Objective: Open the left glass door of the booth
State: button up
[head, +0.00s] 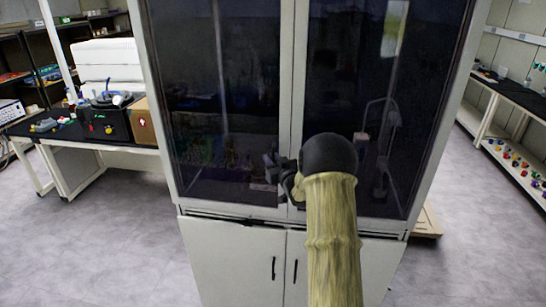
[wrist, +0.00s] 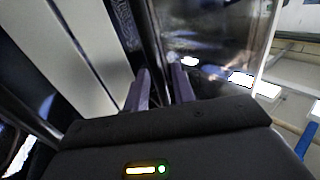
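The booth is a tall white cabinet with two dark glass doors. The left glass door (head: 222,90) looks closed or nearly so in the head view. The right glass door (head: 385,85) is beside it, partly behind my arm. My gripper (head: 272,172) is at the lower inner edge of the left door, close to the centre frame. In the wrist view my gripper's two fingers (wrist: 161,84) stand a little apart. A dark upright bar (wrist: 151,40) runs between them; whether they touch it is unclear. The left door's handle cannot be made out in the head view.
White lower cupboard doors (head: 235,262) with black handles are below the glass. A black-topped bench (head: 85,133) with boxes and tools stands at the left. Shelving (head: 510,100) stands at the right. The grey floor (head: 90,245) at the front left is clear.

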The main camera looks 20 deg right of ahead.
grip_shut()
jog(key=shift+a, duration=0.1)
